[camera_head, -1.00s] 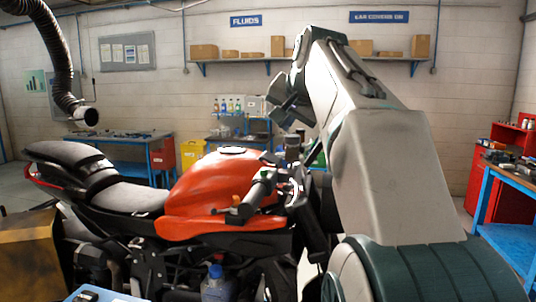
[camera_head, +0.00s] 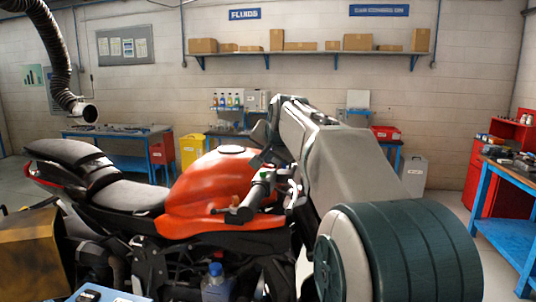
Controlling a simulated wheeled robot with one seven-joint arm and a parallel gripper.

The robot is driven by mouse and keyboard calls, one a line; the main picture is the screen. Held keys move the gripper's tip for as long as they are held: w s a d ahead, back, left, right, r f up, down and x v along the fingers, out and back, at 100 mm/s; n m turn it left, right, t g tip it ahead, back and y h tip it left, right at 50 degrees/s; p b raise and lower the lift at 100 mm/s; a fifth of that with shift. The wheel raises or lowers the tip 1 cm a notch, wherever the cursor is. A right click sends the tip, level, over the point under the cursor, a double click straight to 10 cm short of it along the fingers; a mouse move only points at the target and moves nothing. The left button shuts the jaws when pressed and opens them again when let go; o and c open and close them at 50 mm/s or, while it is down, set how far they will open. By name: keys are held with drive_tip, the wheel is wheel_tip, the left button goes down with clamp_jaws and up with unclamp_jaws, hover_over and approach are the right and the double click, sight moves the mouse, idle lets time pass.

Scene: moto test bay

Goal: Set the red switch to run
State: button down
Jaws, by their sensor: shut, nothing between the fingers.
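The red motorcycle (camera_head: 208,188) stands side-on in the middle of the head view. Its near handlebar grip (camera_head: 248,203) points toward me, with a dark control pod (camera_head: 266,174) at its inner end. The red switch is too small to make out there. My gripper (camera_head: 261,139) is above the pod and slightly behind it in the picture, seen small and dark beside my arm. It appears shut and empty. I cannot tell whether it touches the handlebar; my arm hides the front of the motorcycle.
A blue workbench (camera_head: 510,185) and a red cabinet (camera_head: 488,165) stand at the right. A yellow bin (camera_head: 191,150) and another bench (camera_head: 120,133) are behind the motorcycle. A grey hose (camera_head: 58,50) hangs at the upper left. A bottle (camera_head: 215,287) is low in front.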

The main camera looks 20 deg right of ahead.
drive_tip(key=shift+a+f+b, duration=0.2)
drive_tip(key=shift+a+b, duration=0.05)
drive_tip(key=shift+b, duration=0.05)
idle(0.4)
drive_tip(key=shift+w+a+f, duration=0.1)
drive_tip(key=shift+f, duration=0.05)
drive_tip(key=shift+d+f, duration=0.1)
drive_tip(key=shift+d, duration=0.1)
